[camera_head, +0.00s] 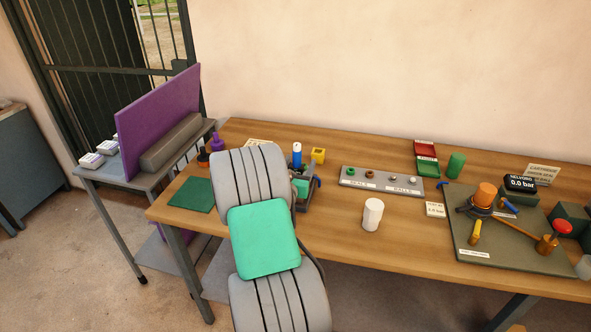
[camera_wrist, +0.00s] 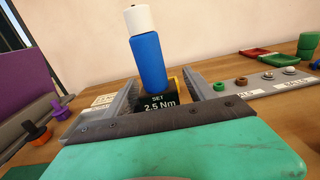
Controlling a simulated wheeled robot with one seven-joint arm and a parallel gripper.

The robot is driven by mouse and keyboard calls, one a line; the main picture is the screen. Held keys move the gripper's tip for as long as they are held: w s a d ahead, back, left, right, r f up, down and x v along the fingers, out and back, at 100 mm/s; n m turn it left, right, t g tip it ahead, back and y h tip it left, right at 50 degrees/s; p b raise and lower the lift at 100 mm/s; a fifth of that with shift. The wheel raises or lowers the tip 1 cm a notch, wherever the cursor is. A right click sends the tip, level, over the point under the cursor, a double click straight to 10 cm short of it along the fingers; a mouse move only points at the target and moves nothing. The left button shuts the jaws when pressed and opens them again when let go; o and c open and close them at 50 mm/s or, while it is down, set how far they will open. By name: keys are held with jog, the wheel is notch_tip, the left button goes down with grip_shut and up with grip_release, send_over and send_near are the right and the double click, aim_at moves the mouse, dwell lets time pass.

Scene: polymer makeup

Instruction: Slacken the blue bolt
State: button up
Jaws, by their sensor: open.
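On the grey plate (camera_head: 485,257) at the right of the bench, an orange-topped cylinder (camera_head: 485,195) stands with small coloured parts around it. One is a blue part (camera_head: 508,205) on its right; it may be the blue bolt, but it is too small to be sure. My gripper (camera_wrist: 160,88) is open at the left-middle of the bench, far from that plate. A blue tool with a white cap (camera_wrist: 148,55) stands upright between and beyond its fingers, above a dark block reading "SET 2.5 Nm" (camera_wrist: 159,102). I cannot tell whether the fingers touch it.
A white cylinder (camera_head: 372,214) and a labelled tray of small parts (camera_head: 382,182) stand between my gripper and the plate. Red and green trays (camera_head: 426,158) and a green cylinder (camera_head: 456,165) are behind. A purple panel (camera_head: 160,120) rises at left. The front middle bench is mostly clear.

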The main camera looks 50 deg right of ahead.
jog(key=shift+d, duration=0.1)
grip_shut()
dwell(0.7)
